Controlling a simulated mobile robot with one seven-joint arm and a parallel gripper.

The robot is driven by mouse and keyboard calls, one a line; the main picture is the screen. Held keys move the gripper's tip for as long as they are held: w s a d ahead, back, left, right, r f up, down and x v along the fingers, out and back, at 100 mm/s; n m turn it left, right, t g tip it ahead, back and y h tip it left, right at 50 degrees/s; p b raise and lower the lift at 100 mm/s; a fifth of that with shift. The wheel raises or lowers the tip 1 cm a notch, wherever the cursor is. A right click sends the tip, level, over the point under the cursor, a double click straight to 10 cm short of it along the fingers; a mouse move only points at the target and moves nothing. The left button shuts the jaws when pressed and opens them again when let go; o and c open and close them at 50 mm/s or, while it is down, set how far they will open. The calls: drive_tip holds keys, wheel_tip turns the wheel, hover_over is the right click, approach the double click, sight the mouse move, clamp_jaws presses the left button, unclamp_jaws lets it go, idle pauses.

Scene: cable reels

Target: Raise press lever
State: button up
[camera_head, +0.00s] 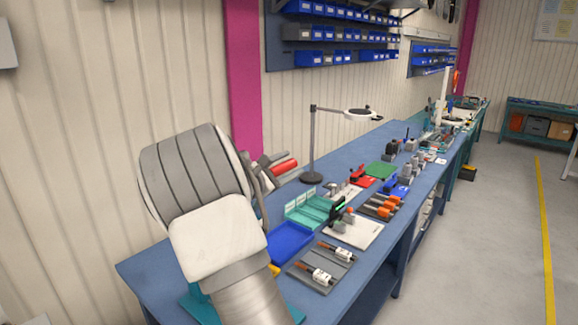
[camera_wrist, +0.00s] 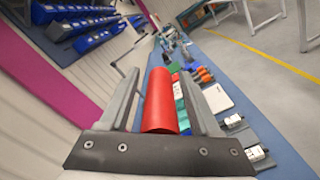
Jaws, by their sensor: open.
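A red cylindrical grip (camera_head: 285,167), which looks like the press lever's handle, shows at my gripper (camera_head: 276,168) in the head view. In the wrist view the red grip (camera_wrist: 160,100) lies lengthwise between the two grey fingers of my gripper (camera_wrist: 158,76). The fingers are apart, one on each side of it; I cannot tell whether either touches it. A teal base (camera_head: 201,306), perhaps the press's, shows partly behind my arm at the near left end of the bench. The rest of the press is hidden.
The blue workbench (camera_head: 150,266) runs away along the wall. A blue tray (camera_head: 290,243), a grey mat with parts (camera_head: 322,262), a white board (camera_head: 362,232) and a magnifier lamp (camera_head: 313,150) stand on it. A magenta column (camera_head: 243,80) and blue bins (camera_head: 318,60) are behind.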

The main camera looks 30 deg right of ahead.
drive_tip(key=b+v, duration=0.3)
drive_tip(key=v, duration=1.4)
drive_tip(key=shift+s, duration=0.1)
